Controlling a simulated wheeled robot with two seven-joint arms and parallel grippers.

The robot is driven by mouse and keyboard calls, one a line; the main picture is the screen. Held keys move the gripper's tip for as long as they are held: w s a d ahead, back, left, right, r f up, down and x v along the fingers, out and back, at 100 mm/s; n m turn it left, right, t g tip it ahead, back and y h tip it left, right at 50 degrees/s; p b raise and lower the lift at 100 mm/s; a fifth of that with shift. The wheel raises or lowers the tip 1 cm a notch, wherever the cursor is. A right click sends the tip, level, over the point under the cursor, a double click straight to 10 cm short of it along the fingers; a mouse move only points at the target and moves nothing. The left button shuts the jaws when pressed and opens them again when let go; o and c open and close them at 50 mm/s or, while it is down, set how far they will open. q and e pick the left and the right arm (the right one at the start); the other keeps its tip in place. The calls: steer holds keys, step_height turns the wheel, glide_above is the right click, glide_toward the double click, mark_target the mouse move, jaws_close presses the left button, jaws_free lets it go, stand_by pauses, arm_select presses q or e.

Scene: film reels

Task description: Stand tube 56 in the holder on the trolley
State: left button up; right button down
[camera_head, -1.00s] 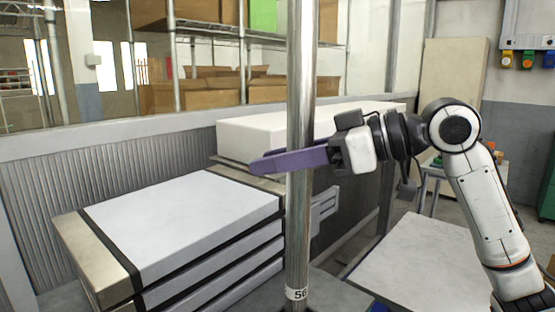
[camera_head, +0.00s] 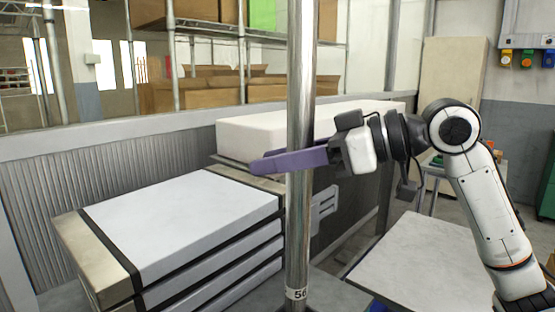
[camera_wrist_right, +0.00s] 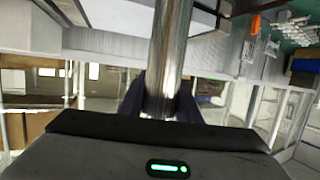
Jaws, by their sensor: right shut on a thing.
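Tube 56 (camera_head: 299,120) is a long shiny metal tube, upright in the head view, with a white label reading 56 near the bottom of the picture. Its top and its lower end are out of the frame. My right gripper (camera_head: 297,158) comes in from the right with purple fingers and is shut on the tube about halfway up the visible length. In the right wrist view the tube (camera_wrist_right: 168,50) runs between the dark fingers. The holder cannot be made out. My left gripper is not in view.
A stack of white-topped slabs with dark straps (camera_head: 185,225) stands left of the tube. A long white block (camera_head: 250,138) lies behind it. A pale tabletop (camera_head: 425,265) is at lower right. Shelves with cardboard boxes (camera_head: 200,95) are at the back.

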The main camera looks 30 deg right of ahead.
steer(key=shift+r, duration=0.1)
steer(key=shift+f+b, duration=0.4)
steer(key=shift+f, duration=0.25)
stand_by(0.4)
steer(key=c, duration=1.6)
jaws_free()
steer(key=shift+f, duration=0.1)
steer(key=b+v, duration=0.3)
steer(key=v, duration=0.8)
